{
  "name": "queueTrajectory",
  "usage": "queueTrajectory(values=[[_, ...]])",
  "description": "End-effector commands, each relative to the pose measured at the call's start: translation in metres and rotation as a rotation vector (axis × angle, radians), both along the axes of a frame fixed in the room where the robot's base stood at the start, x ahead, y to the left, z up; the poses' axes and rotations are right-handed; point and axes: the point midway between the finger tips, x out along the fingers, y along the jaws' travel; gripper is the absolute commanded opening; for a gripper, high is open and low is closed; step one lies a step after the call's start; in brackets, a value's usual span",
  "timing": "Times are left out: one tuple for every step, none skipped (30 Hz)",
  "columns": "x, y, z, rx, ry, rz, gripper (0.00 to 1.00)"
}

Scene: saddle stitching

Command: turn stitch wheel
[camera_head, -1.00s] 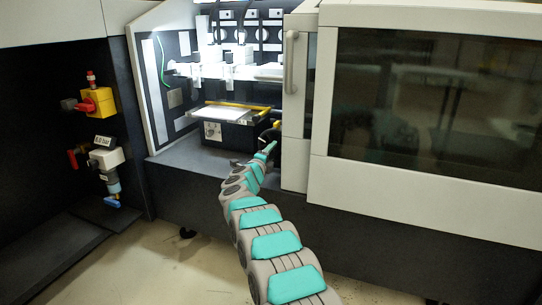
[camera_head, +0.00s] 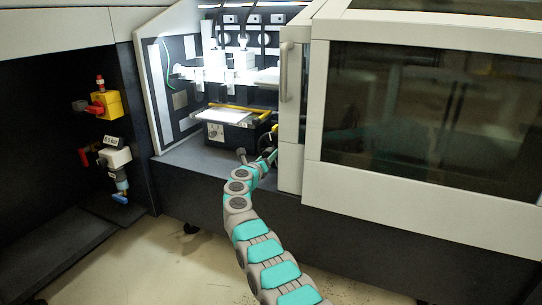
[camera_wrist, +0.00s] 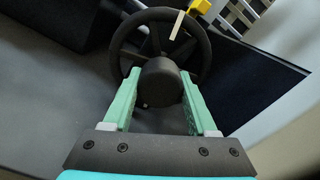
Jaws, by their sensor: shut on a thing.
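The stitch wheel (camera_wrist: 203,52) is a black spoked handwheel, seen nearly face on at the top middle of the wrist view. A thick dark round knob (camera_wrist: 160,82) stands out in front of the wheel's middle. My gripper (camera_wrist: 158,92) has its teal fingers on either side of this knob and is shut on it. The knob hides the wheel's centre and part of the lower spokes. In the head view my gripper (camera_head: 271,155) is small, at the right end of the lit bay; the wheel there is mostly hidden and hard to make out.
A dark box with a light top plate (camera_head: 228,115) and yellow edge stands in the bay. A white door with a handle (camera_head: 284,72) borders it on the right. A small grey lever-like part (camera_head: 241,155) shows left of my gripper. A yellow switch box (camera_head: 105,104) hangs at left.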

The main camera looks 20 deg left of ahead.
Motion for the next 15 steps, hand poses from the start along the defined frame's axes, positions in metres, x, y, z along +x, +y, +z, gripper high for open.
queueTrajectory(values=[[-0.0004, 0.0013, -0.0017, 0.035, -0.001, 0.003, 0.00], [-0.0005, 0.0013, -0.0010, 0.056, -0.004, 0.003, 0.00], [-0.0005, 0.0013, -0.0004, 0.082, -0.006, 0.002, 0.00], [-0.0004, 0.0012, 0.0000, 0.101, -0.009, 0.003, 0.00], [-0.0003, 0.0011, 0.0002, 0.117, -0.010, 0.003, 0.00], [-0.0003, 0.0010, 0.0004, 0.139, -0.011, 0.002, 0.00], [-0.0003, 0.0010, 0.0005, 0.153, -0.012, 0.002, 0.00], [-0.0003, 0.0010, 0.0004, 0.165, -0.013, 0.002, 0.00], [-0.0003, 0.0010, 0.0006, 0.183, -0.014, 0.002, 0.00], [-0.0004, 0.0012, 0.0004, 0.194, -0.015, 0.002, 0.00], [-0.0005, 0.0013, 0.0006, 0.204, -0.016, 0.002, 0.00], [-0.0006, 0.0015, 0.0006, 0.216, -0.017, 0.002, 0.00], [-0.0007, 0.0015, 0.0007, 0.224, -0.019, 0.002, 0.00], [-0.0007, 0.0016, 0.0008, 0.230, -0.019, 0.002, 0.00], [-0.0007, 0.0015, 0.0007, 0.238, -0.020, 0.002, 0.00]])
